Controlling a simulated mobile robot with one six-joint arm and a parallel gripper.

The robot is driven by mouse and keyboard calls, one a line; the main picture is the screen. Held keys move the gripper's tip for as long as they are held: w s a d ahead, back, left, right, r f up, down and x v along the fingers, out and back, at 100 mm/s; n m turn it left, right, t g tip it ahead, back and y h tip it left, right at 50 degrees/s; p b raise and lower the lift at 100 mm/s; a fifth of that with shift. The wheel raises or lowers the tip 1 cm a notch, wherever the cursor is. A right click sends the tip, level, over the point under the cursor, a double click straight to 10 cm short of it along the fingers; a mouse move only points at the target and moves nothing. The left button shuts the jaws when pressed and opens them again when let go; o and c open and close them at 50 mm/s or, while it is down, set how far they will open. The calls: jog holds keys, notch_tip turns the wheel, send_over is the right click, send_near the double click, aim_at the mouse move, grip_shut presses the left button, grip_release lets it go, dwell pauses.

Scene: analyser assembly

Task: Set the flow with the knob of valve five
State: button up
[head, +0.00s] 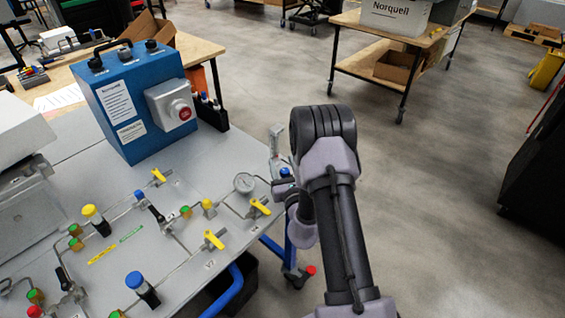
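Taller knobs are yellow (90,211) and blue (134,280). The labels are too small for me to tell which is valve five. My gripper (280,165) is at the panel's right edge, right of the gauge, partly hidden by my arm. A small blue-topped part shows beside it. I cannot see its fingers clearly, nor whether they touch anything.
A blue Norquell box (128,100) with a red button stands behind the panel. A blue tube frame (236,285) runs along the panel's front right edge. A trolley (376,68) with a white box stands at the back.

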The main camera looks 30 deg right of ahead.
grip_shut()
